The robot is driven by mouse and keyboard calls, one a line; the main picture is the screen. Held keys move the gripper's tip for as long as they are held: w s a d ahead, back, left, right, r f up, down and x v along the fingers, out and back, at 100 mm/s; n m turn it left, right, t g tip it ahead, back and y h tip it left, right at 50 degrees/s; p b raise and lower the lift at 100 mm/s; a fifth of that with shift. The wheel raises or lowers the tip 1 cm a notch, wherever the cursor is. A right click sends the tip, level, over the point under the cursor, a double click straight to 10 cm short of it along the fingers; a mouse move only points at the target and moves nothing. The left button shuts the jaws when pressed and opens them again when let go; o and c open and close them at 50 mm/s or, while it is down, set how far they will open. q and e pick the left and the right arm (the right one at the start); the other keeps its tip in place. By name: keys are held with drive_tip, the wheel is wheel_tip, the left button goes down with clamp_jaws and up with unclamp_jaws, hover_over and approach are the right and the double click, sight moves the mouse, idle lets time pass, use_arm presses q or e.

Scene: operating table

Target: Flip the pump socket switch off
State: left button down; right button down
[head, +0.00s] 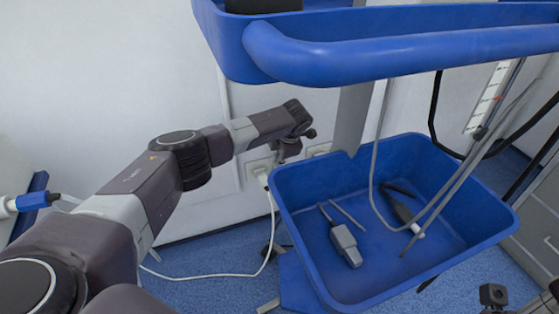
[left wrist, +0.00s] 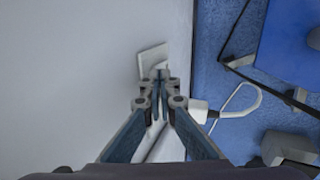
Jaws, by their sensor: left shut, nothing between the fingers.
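A white wall socket (head: 260,166) with a white plug and cable sits low on the wall, left of the blue basin. A second socket plate (head: 318,149) shows to its right. My left gripper (head: 288,150) is in front of the wall by these sockets, pointing down at them. In the left wrist view its fingers (left wrist: 160,78) are shut and empty, with the tips over a white socket plate (left wrist: 150,56). The white plug (left wrist: 199,110) is beside the fingers on the right. The switch is hidden or too small to make out, so I cannot tell its position or any contact.
A blue basin (head: 300,200) with several tools stands right of the sockets. A blue tray with a thick rail (head: 400,55) hangs above it. The white cable (head: 225,277) loops over the blue floor. The wall left of the arm is clear.

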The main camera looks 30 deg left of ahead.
use_arm(q)
drive_tip(key=v, duration=1.2)
drive_tip(key=shift+f, duration=0.15)
idle(0.3)
